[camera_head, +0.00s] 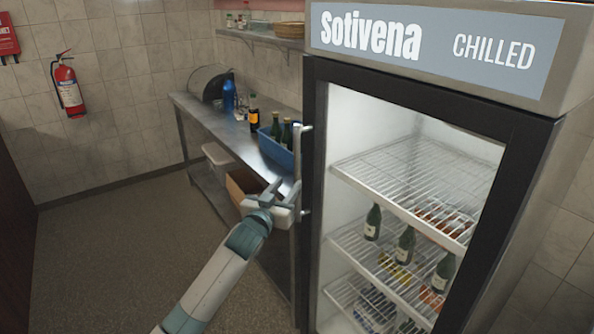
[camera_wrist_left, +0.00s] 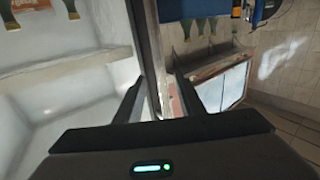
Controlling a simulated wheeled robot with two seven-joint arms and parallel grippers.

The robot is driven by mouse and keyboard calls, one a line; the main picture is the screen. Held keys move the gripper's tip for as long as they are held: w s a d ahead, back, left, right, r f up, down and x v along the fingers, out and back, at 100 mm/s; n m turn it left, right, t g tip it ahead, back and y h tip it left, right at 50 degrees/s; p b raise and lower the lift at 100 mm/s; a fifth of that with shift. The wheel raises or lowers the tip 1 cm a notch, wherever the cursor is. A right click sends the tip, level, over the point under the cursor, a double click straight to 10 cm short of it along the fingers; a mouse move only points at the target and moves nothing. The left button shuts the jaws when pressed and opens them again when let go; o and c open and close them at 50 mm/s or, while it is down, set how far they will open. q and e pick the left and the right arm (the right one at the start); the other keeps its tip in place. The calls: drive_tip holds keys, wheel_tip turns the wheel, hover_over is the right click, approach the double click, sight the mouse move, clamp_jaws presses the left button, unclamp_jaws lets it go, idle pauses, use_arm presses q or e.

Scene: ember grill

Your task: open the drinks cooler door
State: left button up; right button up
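The drinks cooler (camera_head: 450,45) stands at the right in the head view, with a "Sotivena CHILLED" sign on top. Its dark-framed glass door (camera_head: 400,150) looks shut. A pale vertical handle (camera_head: 297,165) is on the door's left edge. My left gripper (camera_head: 286,184) is at the lower part of the handle. In the left wrist view its two fingers (camera_wrist_left: 158,80) are apart, with the dark door edge between and beyond them. I cannot tell whether the handle lies between the fingers or touches them. My right gripper is not in view.
A steel counter (camera_head: 205,110) runs behind the cooler's left side, with a blue crate (camera_head: 270,148) of bottles and a blue bottle (camera_head: 228,96). A cardboard box (camera_head: 240,183) is beneath. A fire extinguisher (camera_head: 68,86) hangs on the wall. The floor (camera_head: 120,240) at left is clear.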

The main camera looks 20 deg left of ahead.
sight(296, 175)
use_arm(q)
drive_tip(key=shift+w+d+p, duration=0.2)
drive_tip(key=shift+w+p, duration=0.3)
drive_tip(key=shift+w, duration=1.6)
drive_tip(key=shift+w+d+p, duration=0.15)
drive_tip(key=shift+w+p, duration=0.3)
drive_tip(key=shift+w, duration=1.65)
clamp_jaws()
